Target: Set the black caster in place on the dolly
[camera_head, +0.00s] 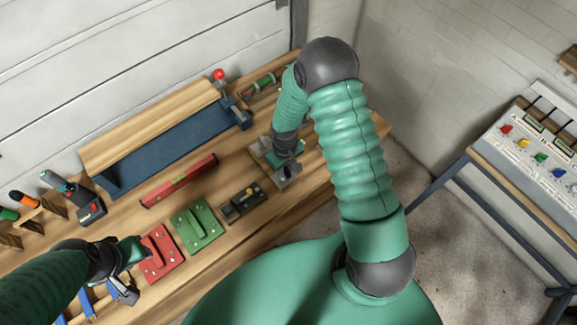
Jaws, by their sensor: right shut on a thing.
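My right gripper (286,174) is low over the right part of the workbench, at a grey plate (257,147) that may be the dolly. It is shut on a small dark thing, which seems to be the black caster; the fingers hide most of it. I cannot tell whether the caster touches the plate. My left gripper (126,291) is at the lower left, beside a red plate (160,252). Its fingers are too small and turned to tell whether they are open.
A green plate (197,225) and a black block with a yellow knob (241,202) lie on the bench (309,193). A red level (178,181) lies behind them. A blue-and-wood shelf (160,140) and a red-knobbed tool (219,75) stand at the back. Another table with a panel (535,145) is at right.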

